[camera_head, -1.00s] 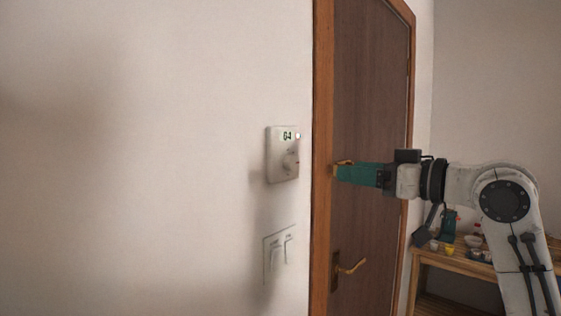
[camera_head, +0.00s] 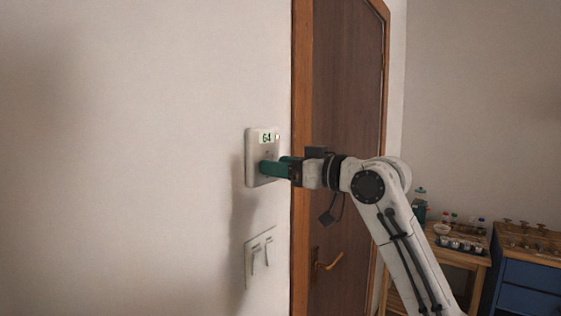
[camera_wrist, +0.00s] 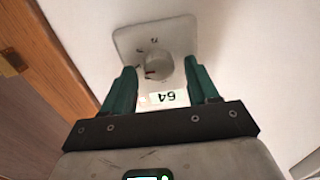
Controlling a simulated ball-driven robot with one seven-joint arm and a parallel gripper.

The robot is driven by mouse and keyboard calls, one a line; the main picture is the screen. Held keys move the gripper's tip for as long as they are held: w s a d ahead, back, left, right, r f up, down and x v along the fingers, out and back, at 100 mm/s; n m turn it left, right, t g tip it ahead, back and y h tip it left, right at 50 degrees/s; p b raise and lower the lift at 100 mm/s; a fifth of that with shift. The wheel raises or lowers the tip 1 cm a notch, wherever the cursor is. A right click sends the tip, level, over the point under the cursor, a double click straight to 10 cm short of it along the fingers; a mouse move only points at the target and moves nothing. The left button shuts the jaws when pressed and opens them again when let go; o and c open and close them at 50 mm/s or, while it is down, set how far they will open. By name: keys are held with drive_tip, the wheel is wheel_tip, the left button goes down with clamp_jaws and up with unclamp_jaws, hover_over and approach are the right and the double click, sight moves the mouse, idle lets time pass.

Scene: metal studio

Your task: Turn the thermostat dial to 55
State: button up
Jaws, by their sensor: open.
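The thermostat (camera_head: 252,160) is a pale square plate on the wall, with a small display (camera_head: 266,138) that reads 64. It also shows in the wrist view (camera_wrist: 128,40), where the display (camera_wrist: 163,97) appears upside down. Its round grey dial (camera_wrist: 160,68) is visible there, with small dark marks around it. My gripper (camera_head: 264,167) has green fingers and is at the thermostat, covering most of the dial in the head view. In the wrist view my gripper (camera_wrist: 163,78) is open, with one finger on each side of the dial; I cannot tell whether either touches it.
A light switch panel (camera_head: 259,257) is on the wall below the thermostat. A brown door (camera_head: 345,90) with a wooden frame and a handle (camera_head: 328,262) is right of it. A wooden table (camera_head: 455,256) with small items and a blue cabinet (camera_head: 528,285) stand at the right.

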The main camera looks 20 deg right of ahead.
drive_tip(key=shift+w, duration=0.2)
drive_tip(key=shift+a, duration=0.1)
drive_tip(key=c, duration=1)
